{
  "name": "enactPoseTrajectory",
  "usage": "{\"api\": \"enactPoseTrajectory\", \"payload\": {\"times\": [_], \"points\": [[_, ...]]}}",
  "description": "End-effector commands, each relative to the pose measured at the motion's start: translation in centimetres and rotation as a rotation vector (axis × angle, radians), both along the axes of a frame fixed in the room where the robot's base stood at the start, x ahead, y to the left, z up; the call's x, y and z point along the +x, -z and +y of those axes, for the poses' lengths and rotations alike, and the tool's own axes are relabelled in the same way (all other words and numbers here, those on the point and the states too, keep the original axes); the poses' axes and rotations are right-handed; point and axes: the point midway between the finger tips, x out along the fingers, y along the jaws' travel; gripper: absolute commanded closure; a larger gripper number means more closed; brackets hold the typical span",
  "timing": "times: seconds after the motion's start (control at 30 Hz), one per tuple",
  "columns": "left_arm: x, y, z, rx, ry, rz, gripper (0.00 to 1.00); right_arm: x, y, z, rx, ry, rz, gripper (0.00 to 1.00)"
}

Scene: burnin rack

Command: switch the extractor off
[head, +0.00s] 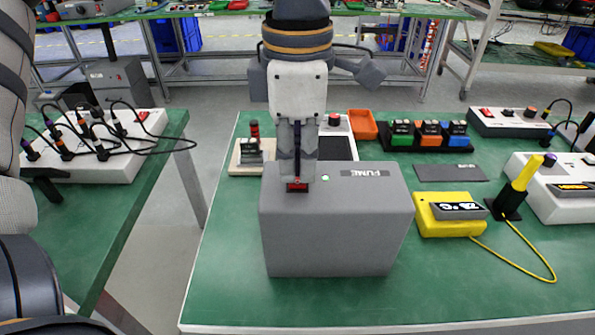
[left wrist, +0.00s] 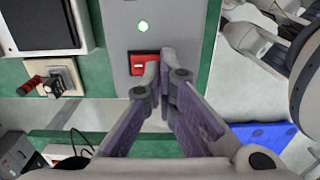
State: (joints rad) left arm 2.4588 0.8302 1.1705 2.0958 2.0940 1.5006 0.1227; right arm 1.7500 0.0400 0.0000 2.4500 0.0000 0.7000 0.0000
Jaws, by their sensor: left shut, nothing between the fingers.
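The extractor is a grey box (head: 340,235) labelled FUME, standing on the green bench. Its red rocker switch (head: 299,186) is on the top face, and a small green lamp (head: 326,178) next to it is lit. In the left wrist view the red switch (left wrist: 140,57) and the lit green lamp (left wrist: 143,26) also show. My left gripper (head: 297,178) is shut and empty, pointing down right at the switch and hiding part of it. In the left wrist view its fingertips (left wrist: 158,68) overlap the switch's edge; I cannot tell whether they touch. My right gripper is not in view.
A yellow device (head: 436,222) and a black stand (head: 509,206) with a yellow-handled tool are right of the box. A small red-topped unit (head: 250,155) and an orange tray (head: 362,124) are behind it. The bench front is clear.

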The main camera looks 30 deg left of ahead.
Motion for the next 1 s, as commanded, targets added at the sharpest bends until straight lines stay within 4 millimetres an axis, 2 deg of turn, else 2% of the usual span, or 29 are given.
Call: {"api": "enactPoseTrajectory", "payload": {"times": [0.7,1.0], "points": [[0.0,1.0,0.0,-0.001,-0.001,0.001,1.0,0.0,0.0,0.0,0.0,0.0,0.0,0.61],[0.0,-1.8,0.0,0.0,-0.001,-0.002,1.0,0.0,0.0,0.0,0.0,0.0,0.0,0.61]]}}
